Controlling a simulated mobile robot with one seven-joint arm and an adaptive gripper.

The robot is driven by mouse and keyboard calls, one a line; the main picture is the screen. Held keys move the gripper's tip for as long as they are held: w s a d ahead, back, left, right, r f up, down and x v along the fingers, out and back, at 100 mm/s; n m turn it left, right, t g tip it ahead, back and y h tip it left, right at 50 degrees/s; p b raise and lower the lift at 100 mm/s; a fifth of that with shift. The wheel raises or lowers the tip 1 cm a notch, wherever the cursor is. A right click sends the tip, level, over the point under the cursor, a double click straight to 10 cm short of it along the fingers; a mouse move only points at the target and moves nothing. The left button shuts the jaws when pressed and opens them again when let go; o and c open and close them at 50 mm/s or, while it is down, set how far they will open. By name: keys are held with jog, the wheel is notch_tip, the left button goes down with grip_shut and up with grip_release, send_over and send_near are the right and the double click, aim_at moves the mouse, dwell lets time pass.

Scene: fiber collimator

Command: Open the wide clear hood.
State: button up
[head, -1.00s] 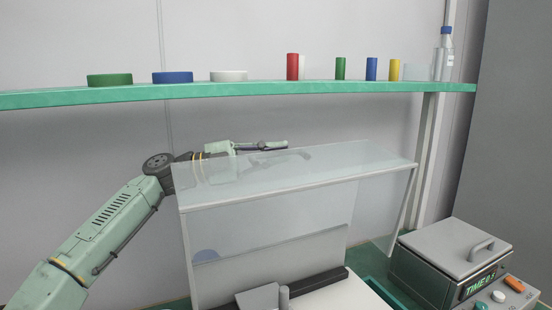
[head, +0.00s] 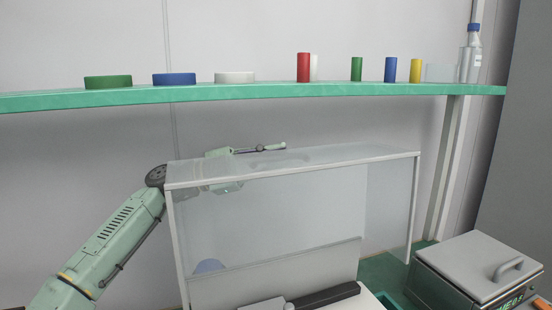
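The wide clear hood (head: 310,215) stands in the middle of the head view, with a pale frame along its top front edge and a flat clear top. How far it is open I cannot tell. My gripper (head: 284,147) is at the rear of the hood's top, pointing right, with its lower part seen through the clear panel. The gripper looks empty. Its fingers are seen nearly edge-on, so their opening is unclear. I cannot tell whether it touches the hood.
A green shelf (head: 280,93) above holds several coloured discs, cylinders and a bottle (head: 470,55). A lidded metal box with a handle (head: 478,266) stands at the right. A dark bar (head: 322,295) lies in front.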

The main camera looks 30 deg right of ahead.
jog(key=o, duration=0.3)
jog(key=v, duration=1.2)
dwell(0.3)
